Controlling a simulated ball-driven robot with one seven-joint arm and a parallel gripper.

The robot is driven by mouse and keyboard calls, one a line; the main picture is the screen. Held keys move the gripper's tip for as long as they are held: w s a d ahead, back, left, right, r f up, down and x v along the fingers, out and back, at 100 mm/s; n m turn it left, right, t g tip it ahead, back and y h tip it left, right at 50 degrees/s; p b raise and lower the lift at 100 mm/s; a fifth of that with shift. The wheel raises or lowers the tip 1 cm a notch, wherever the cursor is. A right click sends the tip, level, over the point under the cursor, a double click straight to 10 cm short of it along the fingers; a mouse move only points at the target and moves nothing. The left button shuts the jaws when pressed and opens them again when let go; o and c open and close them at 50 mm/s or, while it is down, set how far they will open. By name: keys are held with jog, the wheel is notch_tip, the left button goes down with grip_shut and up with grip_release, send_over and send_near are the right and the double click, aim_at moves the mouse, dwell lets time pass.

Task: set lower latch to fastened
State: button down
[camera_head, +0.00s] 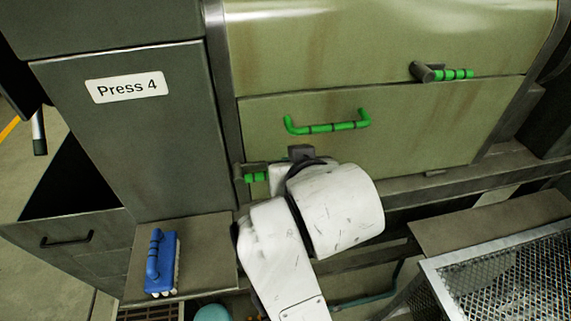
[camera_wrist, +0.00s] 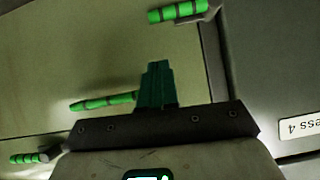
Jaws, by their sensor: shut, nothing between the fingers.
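The lower latch (camera_head: 255,177) has a green ringed grip and a dark pivot, at the lower left corner of the olive panel. Its grip lies roughly level, pointing right from the pivot in the head view; my wrist stands close to its right end. The latch shows in the wrist view (camera_wrist: 178,11) at the top, where the picture is upside down. My gripper (camera_wrist: 157,66) is shut and empty, in front of the panel and apart from the latch in that view.
A green bar handle (camera_head: 328,126) sits on the panel, above my wrist. The upper latch (camera_head: 441,73) is at the upper right. A blue brush (camera_head: 161,262) lies on a ledge at lower left. A mesh basket (camera_head: 500,275) stands at lower right. The "Press 4" column (camera_head: 140,135) stands left.

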jog(key=shift+v, duration=2.35)
jog(key=shift+f, duration=0.1)
jog(key=s+d+f+m+g+h+b, duration=0.1)
jog(key=s+d+f+g+h, duration=0.15)
jog(key=d+f, duration=0.65)
jog(key=s+d+f+g+h, duration=0.15)
jog(key=s+d+f, duration=0.25)
jog(key=d+f, duration=0.5)
jog(key=s+d+f+m+g, duration=0.1)
jog(key=s+d+f, duration=0.4)
jog(key=s, duration=0.5)
jog(key=s+d+f+m+g, duration=0.1)
jog(key=s+d+f+g, duration=0.3)
jog(key=s+f, duration=0.6)
jog(key=shift+s+d+f+m+g+b, duration=0.2)
jog(key=shift+s+d+m+g+b, duration=0.15)
jog(key=shift+d, duration=0.3)
